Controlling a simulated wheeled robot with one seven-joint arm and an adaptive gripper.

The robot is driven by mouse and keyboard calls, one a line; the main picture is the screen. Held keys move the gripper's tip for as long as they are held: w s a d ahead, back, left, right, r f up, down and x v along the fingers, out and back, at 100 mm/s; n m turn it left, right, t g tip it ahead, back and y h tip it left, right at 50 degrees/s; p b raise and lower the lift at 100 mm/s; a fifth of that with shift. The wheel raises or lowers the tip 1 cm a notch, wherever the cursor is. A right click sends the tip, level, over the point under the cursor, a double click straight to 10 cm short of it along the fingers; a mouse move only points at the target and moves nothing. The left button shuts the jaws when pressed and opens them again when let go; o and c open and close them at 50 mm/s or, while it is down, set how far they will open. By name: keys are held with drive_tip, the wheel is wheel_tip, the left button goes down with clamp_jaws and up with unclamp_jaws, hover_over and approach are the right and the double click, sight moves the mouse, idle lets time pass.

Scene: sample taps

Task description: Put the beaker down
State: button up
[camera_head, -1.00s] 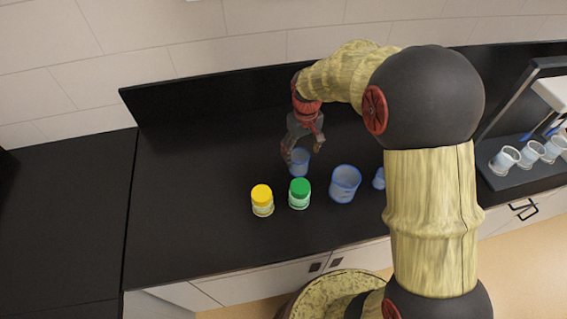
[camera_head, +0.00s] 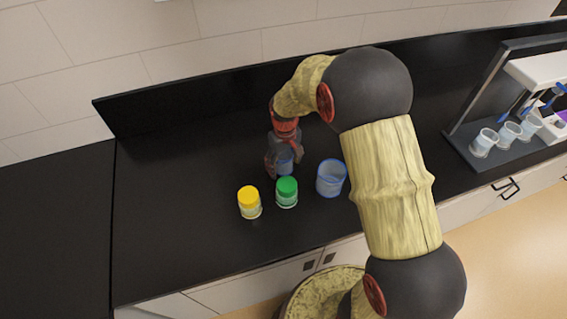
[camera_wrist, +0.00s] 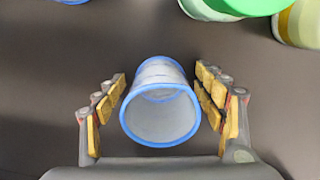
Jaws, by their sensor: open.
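A small clear beaker with a blue rim (camera_wrist: 160,112) stands between the two spread fingers of my gripper (camera_wrist: 163,108) in the wrist view, with a gap on each side. In the head view the beaker (camera_head: 285,165) is on the black counter (camera_head: 190,240), partly hidden by my gripper (camera_head: 279,165), just behind the green-capped jar. My gripper is open around the beaker, its fingers low beside it.
A green-capped jar (camera_head: 287,192) and a yellow-capped jar (camera_head: 249,202) stand close in front. A larger blue-rimmed beaker (camera_head: 331,178) is to the right. A rack with several cups (camera_head: 484,143) stands at the far right. The counter's left side is clear.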

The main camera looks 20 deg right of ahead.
sight(285, 158)
drive_tip(key=shift+c, duration=0.5)
drive_tip(key=c, duration=1.1)
drive_tip(key=shift+o, duration=0.2)
drive_tip(key=shift+r, duration=0.1)
drive_tip(key=shift+r, duration=0.5)
wheel_tip(285, 158, up, 2)
drive_tip(key=shift+w+r+p, duration=0.1)
drive_tip(key=shift+p, duration=0.35)
drive_tip(key=s+d+r+p, duration=0.2)
drive_tip(key=s+d+r, duration=0.5)
drive_tip(key=s, duration=0.5)
wheel_tip(285, 158, up, 3)
drive_tip(key=shift+d+f, duration=0.1)
drive_tip(key=shift+d, duration=0.05)
